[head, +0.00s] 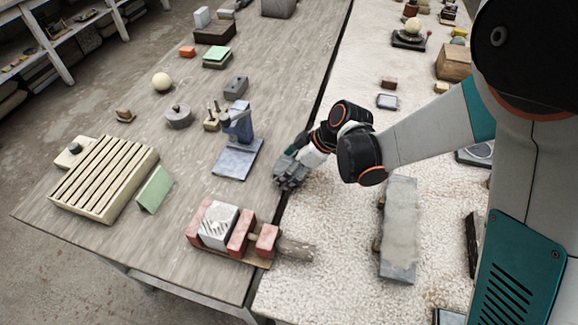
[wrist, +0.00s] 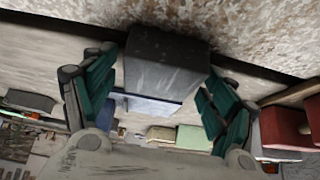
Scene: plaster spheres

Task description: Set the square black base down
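The square black base (wrist: 165,65) is a dark, scuffed block between the two teal-padded fingers of my gripper (wrist: 163,95) in the wrist view. The fingers flank it on both sides, and it looks held. Its far side and underside are hidden. In the head view my gripper (head: 290,172) is low over the seam between the grey wooden table (head: 190,195) and the pale speckled table (head: 330,215). The base is hard to make out there among the fingers. I cannot tell whether it touches a surface.
A blue stand (head: 237,158) is just left of my gripper. Red blocks (head: 240,232) around a pale patterned block are nearer the front edge. A slatted rack (head: 105,178) and a green piece (head: 155,188) are at left. A long grey slab (head: 399,230) lies at right.

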